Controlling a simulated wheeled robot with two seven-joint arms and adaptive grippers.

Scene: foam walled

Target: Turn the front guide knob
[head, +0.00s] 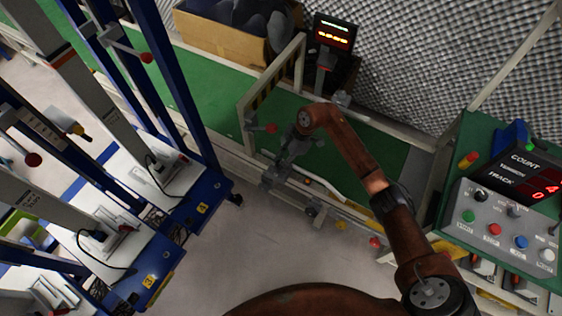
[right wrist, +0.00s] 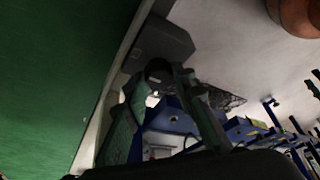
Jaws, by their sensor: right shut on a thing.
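My right gripper (head: 270,180) reaches down to the front rail of the green conveyor. In the right wrist view its two fingers (right wrist: 160,82) close around a dark round knob (right wrist: 158,69), which appears to be the front guide knob. A grey block (right wrist: 162,42) lies just beyond the knob. In the head view the gripper hides the knob, so its turn angle cannot be read. My left gripper is not in view.
The green conveyor (head: 185,88) runs behind the gripper. A red-tipped lever (head: 271,128) stands close by. Blue-framed stations (head: 205,190) are at left, a button panel (head: 505,228) at right. A cardboard box (head: 222,38) and a lit display (head: 334,33) are at the back.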

